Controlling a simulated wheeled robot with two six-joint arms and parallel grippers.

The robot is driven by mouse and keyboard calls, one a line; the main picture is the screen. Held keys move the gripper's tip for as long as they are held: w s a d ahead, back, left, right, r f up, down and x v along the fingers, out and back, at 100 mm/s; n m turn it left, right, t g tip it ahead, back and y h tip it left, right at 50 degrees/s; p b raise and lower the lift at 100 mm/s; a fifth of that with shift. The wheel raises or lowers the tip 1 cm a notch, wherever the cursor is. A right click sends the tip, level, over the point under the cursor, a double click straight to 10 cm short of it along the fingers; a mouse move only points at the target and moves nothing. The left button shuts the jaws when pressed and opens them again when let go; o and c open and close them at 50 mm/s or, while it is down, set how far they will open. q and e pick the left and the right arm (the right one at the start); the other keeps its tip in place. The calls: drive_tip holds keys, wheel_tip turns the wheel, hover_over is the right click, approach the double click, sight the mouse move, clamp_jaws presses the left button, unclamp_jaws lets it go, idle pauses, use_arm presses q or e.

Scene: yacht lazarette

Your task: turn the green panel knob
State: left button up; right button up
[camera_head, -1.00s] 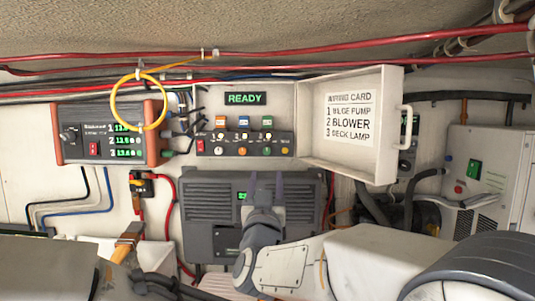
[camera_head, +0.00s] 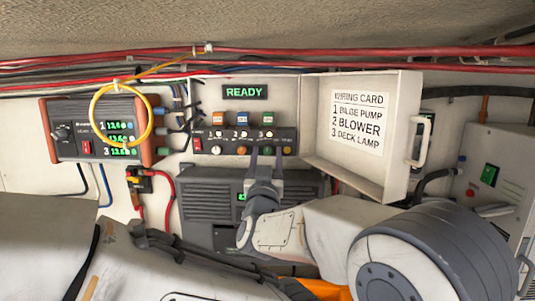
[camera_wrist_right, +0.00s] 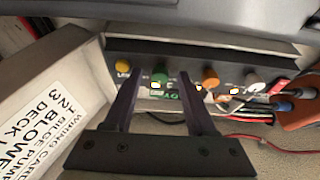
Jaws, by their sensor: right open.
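The green knob (camera_head: 267,150) is on the lower row of the small dark panel (camera_head: 228,142) under the READY display (camera_head: 244,92). My right gripper (camera_head: 266,151) is open, with its fingertips either side of the green knob in the head view. In the right wrist view, the green knob (camera_wrist_right: 159,76) shows between the tips of the open gripper (camera_wrist_right: 163,78), nearer the left finger. I cannot tell whether a finger touches it. My left gripper is not in view.
An orange knob (camera_wrist_right: 210,76) and a yellow knob (camera_wrist_right: 122,66) flank the green one. The open cover with the wiring card (camera_head: 357,120) stands just right of the panel. A yellow cable loop (camera_head: 121,115) hangs at the left. A dark finned box (camera_head: 205,198) is below.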

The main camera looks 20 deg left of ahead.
clamp_jaws()
drive_tip(key=m+b, duration=0.1)
drive_tip(key=m+h+b, duration=0.1)
drive_tip(key=m+b, duration=0.1)
drive_tip(key=shift+a+f+h+b, duration=0.1)
drive_tip(key=shift+f+h+b, duration=0.15)
drive_tip(key=shift+h+b, duration=0.05)
drive_tip(key=m+h+b, duration=0.1)
drive_tip(key=m, duration=0.1)
drive_tip(key=shift+r+m, duration=0.1)
drive_tip(key=shift+m, duration=0.2)
drive_tip(key=m+h+b, duration=0.1)
drive_tip(key=m+h, duration=0.1)
drive_tip(key=m, duration=0.1)
drive_tip(key=shift+a+r, duration=0.1)
drive_tip(key=shift+s+r+m+h, duration=0.1)
drive_tip(key=shift+m+h, duration=0.7)
drive_tip(key=shift+m, duration=1)
drive_tip(key=shift+m+g, duration=0.3)
unclamp_jaws()
drive_tip(key=shift+b, duration=0.3)
